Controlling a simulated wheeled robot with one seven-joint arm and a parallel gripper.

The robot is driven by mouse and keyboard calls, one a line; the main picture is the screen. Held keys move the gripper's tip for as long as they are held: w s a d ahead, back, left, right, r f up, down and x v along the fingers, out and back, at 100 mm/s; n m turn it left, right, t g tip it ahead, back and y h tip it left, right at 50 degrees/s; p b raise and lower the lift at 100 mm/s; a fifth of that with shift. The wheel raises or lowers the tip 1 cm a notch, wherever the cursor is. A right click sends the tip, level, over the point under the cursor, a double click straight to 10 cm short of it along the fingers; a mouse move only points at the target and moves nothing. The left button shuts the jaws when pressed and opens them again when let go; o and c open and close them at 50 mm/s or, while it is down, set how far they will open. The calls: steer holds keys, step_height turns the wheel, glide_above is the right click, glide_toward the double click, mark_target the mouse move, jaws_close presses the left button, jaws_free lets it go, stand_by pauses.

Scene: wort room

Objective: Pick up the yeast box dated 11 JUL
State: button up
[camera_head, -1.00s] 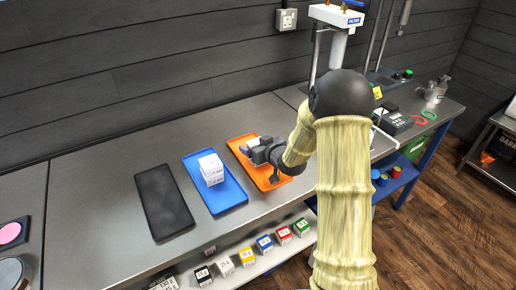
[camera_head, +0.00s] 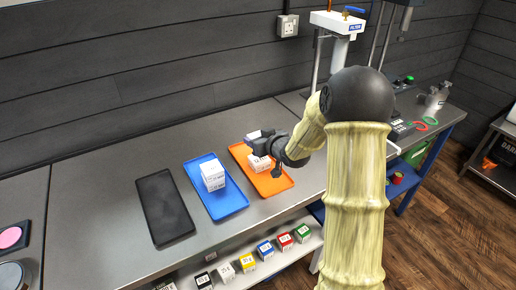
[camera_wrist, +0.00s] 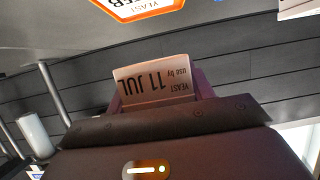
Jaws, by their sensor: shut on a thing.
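My gripper (camera_head: 259,143) is shut on the yeast box dated 11 JUL, held above the orange tray. In the wrist view the white box (camera_wrist: 155,80) sits between the jaws, its print "YEAST use by 11 JUL" upside down. In the head view the held box is mostly hidden by my gripper. Another white yeast box (camera_head: 259,163) lies on the orange tray (camera_head: 275,186), below my gripper. The wrist view shows a yeast box (camera_wrist: 132,5) in an orange surround, cut by the top edge, its date seeming to end in FEB.
White boxes (camera_head: 212,175) stand stacked on the blue tray (camera_head: 229,203). A black tray (camera_head: 165,208) lies empty to its left. Several coloured boxes (camera_head: 265,249) line the shelf below the bench. The filter unit (camera_head: 337,45) stands behind my arm.

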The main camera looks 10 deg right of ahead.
mark_target(259, 135)
step_height(259, 135, up, 5)
steer(key=shift+f, duration=0.1)
steer(key=shift+d+f, duration=0.1)
steer(key=shift+d, duration=0.1)
stand_by(0.5)
